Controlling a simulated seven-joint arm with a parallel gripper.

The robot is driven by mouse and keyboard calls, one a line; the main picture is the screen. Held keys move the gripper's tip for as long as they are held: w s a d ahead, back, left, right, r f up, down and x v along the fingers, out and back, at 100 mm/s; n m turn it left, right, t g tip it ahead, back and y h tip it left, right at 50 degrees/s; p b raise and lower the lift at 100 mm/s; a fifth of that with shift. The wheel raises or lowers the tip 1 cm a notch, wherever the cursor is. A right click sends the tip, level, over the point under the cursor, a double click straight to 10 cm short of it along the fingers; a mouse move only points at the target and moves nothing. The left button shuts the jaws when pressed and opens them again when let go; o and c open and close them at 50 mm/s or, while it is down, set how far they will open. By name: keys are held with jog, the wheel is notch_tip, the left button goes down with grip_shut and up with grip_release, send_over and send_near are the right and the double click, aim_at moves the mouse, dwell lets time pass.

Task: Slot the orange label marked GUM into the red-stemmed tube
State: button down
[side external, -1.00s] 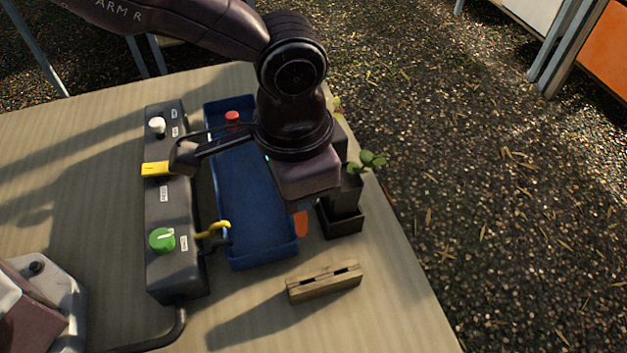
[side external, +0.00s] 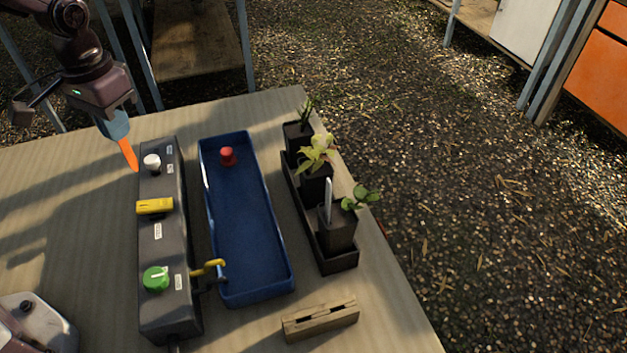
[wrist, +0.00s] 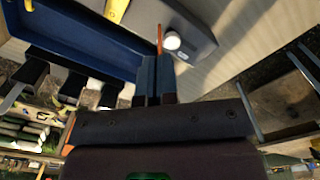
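My gripper (side external: 118,137) is shut on an orange label (side external: 128,155), which points down, tilted, at the far end of the control box. The label also shows, thin and edge-on, beyond the fingers in the wrist view (wrist: 160,38). Its marking cannot be read. Three black plant tubes stand in a row in a dark tray (side external: 342,263) at right, well away from my gripper: a far tube (side external: 293,138) with thin dark leaves, a middle tube (side external: 315,188) with yellow-green leaves, and a near tube (side external: 337,233) with round green leaves and an upright white label (side external: 328,200). Stem colours are unclear.
A grey control box (side external: 165,240) with white, yellow and green controls and a blue tray (side external: 245,215) holding a red knob (side external: 227,156) lie between my gripper and the tubes. A slotted wooden block (side external: 320,318), its slots empty, sits in front.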

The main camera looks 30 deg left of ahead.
jog(key=shift+w, duration=0.1)
dwell(0.5)
notch_tip(320, 180, up, 5)
jog(key=m, duration=2.7)
send_over(314, 169)
jog(key=a, duration=0.1)
jog(key=shift+a+f, duration=0.1)
jog(key=shift+f, duration=1.15)
jog(key=shift+f, duration=0.4)
jog(key=shift+f, duration=2.65)
jog(key=shift+f, duration=0.3)
